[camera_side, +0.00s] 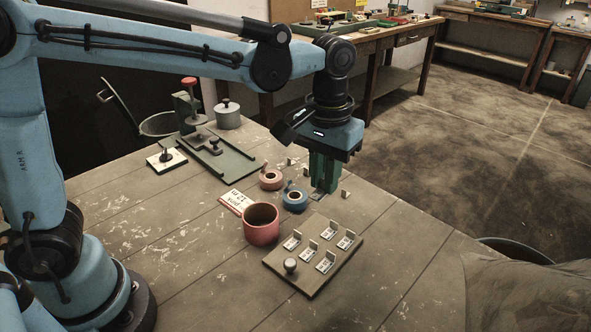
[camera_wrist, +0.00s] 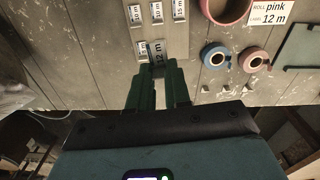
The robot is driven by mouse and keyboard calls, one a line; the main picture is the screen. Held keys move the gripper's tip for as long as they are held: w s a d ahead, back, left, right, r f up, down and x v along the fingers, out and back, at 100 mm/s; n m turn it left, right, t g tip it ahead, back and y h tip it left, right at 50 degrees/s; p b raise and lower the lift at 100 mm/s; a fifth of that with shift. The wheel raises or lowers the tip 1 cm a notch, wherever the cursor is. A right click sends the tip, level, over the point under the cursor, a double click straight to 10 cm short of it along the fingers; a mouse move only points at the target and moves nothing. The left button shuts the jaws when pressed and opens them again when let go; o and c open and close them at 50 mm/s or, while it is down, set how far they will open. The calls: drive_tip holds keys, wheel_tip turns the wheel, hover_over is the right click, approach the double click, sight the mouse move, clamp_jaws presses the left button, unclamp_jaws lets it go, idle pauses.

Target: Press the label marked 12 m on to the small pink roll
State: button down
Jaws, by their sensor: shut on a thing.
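My gripper (camera_side: 323,188) points down with its green fingers beyond the label board. In the wrist view its jaws (camera_wrist: 159,84) are shut on a label marked 12 m (camera_wrist: 159,55). The label also shows at the fingertips in the side view (camera_side: 317,195). The small pink roll (camera_side: 271,180) lies flat on the table, left of my gripper. It appears at the right in the wrist view (camera_wrist: 255,61). A blue roll (camera_side: 294,200) stands between them, nearer my gripper. A card (camera_wrist: 268,12) reads roll pink, label 12 m.
The label board (camera_side: 307,284) with several upright labels and a knob is in front. A red pot (camera_side: 261,231) stands left of it. Small clips sit in a row behind the rolls. A green-grey fixture (camera_side: 235,166) is at the back left. The table's right side is clear.

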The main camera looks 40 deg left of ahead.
drive_tip(key=w+a+f+n, duration=0.25)
drive_tip(key=w+a, duration=0.35)
drive_tip(key=a, duration=0.5)
hover_over(275, 174)
wheel_tip(275, 174, down, 3)
drive_tip(key=shift+n, duration=0.25)
drive_tip(key=shift+f, duration=3)
drive_tip(key=shift+f, duration=0.45)
drive_tip(key=c, duration=0.6)
unclamp_jaws()
drive_tip(key=shift+r, duration=0.1)
drive_tip(key=shift+r, duration=3)
